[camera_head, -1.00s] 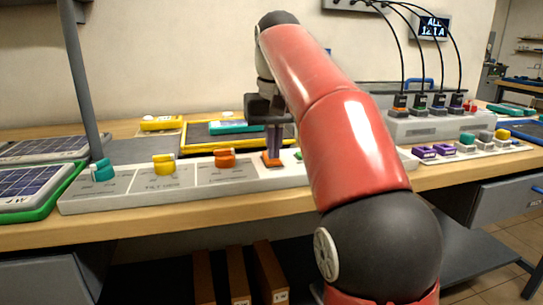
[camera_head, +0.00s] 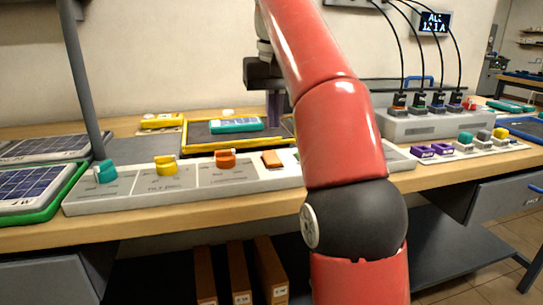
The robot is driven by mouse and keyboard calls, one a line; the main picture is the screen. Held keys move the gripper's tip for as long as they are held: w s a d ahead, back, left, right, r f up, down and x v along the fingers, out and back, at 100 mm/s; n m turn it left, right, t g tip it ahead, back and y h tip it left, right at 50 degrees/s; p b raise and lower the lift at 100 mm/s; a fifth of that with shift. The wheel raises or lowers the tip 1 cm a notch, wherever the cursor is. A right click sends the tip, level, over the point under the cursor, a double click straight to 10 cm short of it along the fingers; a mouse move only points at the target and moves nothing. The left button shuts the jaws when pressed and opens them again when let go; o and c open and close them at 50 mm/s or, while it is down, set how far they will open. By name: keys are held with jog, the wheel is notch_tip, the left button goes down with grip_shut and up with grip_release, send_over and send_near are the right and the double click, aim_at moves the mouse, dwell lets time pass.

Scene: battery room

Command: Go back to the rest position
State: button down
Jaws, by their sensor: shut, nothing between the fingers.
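My gripper (camera_head: 274,120) hangs from the end of my red arm, above the rear edge of the control panel (camera_head: 130,203). Its fingers are shut, point down and hold nothing. They are clear of the orange rocker switch (camera_head: 271,159) on the panel. The panel also carries a teal knob (camera_head: 105,171), a yellow knob (camera_head: 166,165) and an orange knob (camera_head: 226,159). My arm hides part of the panel's right side.
Behind the panel lies a yellow-rimmed tray (camera_head: 196,142) with a teal device (camera_head: 235,125). A grey charger (camera_head: 430,124) with several cabled plugs stands at right. Solar panels (camera_head: 35,188) and a dark post (camera_head: 80,75) are at left.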

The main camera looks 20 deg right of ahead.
jog(key=s+f+t, duration=0.3)
jog(key=s+f, duration=2)
jog(key=f, duration=0.4)
jog(key=shift+f+t, duration=0.15)
jog(key=shift+t, duration=0.25)
jog(key=shift+s, duration=0.1)
